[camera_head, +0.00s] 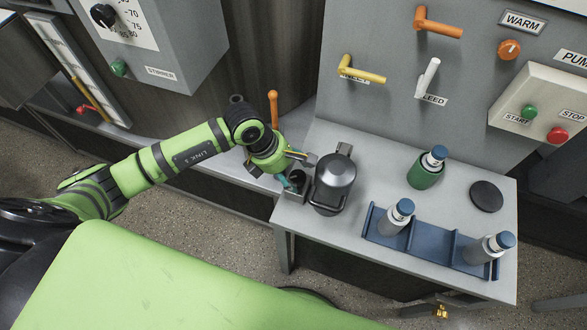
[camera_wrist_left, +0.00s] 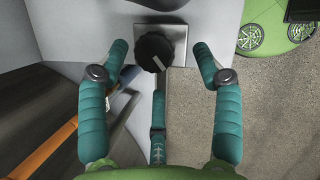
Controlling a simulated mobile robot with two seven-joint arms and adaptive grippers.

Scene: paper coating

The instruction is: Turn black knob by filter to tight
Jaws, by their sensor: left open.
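The black knob (camera_wrist_left: 153,52) sits on a square metal plate in the left wrist view, with a white pointer mark on its face angled to the lower right. In the head view the knob (camera_head: 297,177) is on a small grey block at the table's left edge, beside the dark grey filter canister (camera_head: 335,182). My left gripper (camera_head: 291,172) is open over the knob. In the left wrist view its teal fingers (camera_wrist_left: 160,74) stand apart around the knob, with visible gaps on both sides. My right gripper is not in view.
The grey table (camera_head: 330,240) carries a green bottle (camera_head: 424,176), a black disc (camera_head: 486,196) and a blue rack (camera_head: 432,243) with two grey bottles. An orange handle (camera_head: 273,108) stands upright behind my left gripper. A panel with levers rises at the back.

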